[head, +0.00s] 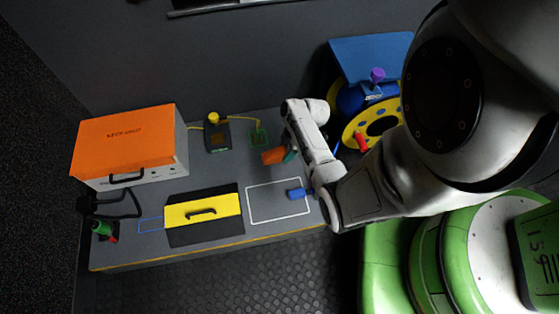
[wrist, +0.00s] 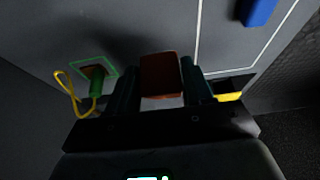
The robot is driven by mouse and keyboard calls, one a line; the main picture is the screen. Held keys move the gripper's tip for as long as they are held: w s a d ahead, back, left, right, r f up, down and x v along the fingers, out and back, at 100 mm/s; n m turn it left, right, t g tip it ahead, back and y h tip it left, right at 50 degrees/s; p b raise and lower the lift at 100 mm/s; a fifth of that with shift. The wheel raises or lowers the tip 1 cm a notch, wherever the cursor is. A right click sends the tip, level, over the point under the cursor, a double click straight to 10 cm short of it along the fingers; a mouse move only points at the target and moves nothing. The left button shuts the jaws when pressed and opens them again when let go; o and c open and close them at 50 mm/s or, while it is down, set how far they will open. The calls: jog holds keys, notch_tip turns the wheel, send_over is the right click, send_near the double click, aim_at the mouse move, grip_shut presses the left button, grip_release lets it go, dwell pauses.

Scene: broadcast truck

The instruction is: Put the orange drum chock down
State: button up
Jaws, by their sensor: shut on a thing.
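The orange drum chock (head: 272,156) is a small block held above or at the grey bench (head: 220,170), in the middle right of it. My gripper (head: 289,155) is shut on it. In the wrist view the chock (wrist: 160,76) sits between the two dark fingers of my gripper (wrist: 162,88), one on each side. I cannot tell whether the chock touches the bench. A white outlined rectangle (head: 249,205) on the bench is nearer the front edge than the chock, with a blue object (head: 296,194) at its right side.
A green outlined square (head: 258,137) with a yellow cable lies behind the chock. A black and yellow panel (head: 203,225) is left of the white outline. An orange-lidded case (head: 128,135) stands at left. A yellow and blue cable drum (head: 378,126) stands at right.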

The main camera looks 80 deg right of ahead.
jog(key=shift+f+b, duration=1.5)
jog(key=shift+f, duration=1.65)
jog(key=shift+f, duration=0.2)
jog(key=o, duration=1.1)
jog(key=shift+r, duration=0.1)
